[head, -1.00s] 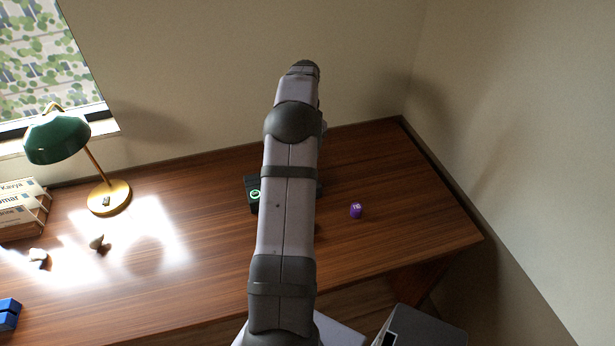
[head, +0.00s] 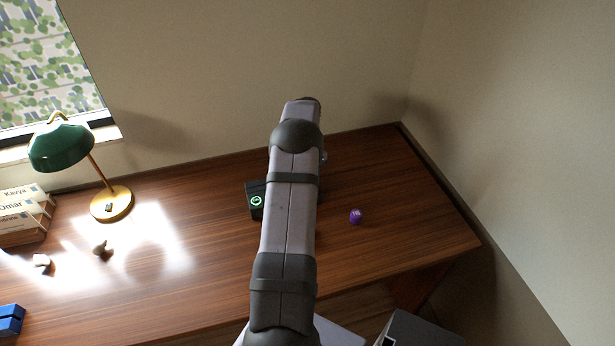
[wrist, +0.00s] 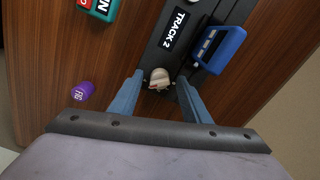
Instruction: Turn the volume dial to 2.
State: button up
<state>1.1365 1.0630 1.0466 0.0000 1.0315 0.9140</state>
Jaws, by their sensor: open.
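No volume lettering or number scale is readable, so I cannot tell whether this knob is the volume dial. My gripper (wrist: 160,81) is open, with its two blue-grey fingers on either side of the knob in the picture; I cannot tell whether they touch it. In the head view, a black box with a green ring (head: 254,208) shows left of my arm, which hides my gripper and the area behind it.
A purple piece (wrist: 83,91) lies to the left, also on the desk in the head view (head: 355,216). A green and red block (wrist: 105,8) is at upper left. A green lamp (head: 60,146) stands far left.

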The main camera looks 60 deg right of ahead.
jog(key=shift+f, duration=0.1)
jog(key=c, duration=1)
jog(key=shift+c, duration=0.2)
jog(key=shift+n, duration=0.4)
jog(key=n+b, duration=0.1)
jog(key=n, duration=0.4)
jog(key=shift+n, duration=0.4)
jog(key=n, duration=0.3)
jog(key=shift+d+n+b, duration=0.1)
jog(key=shift+n+b, duration=0.2)
jog(key=shift+n, duration=1.7)
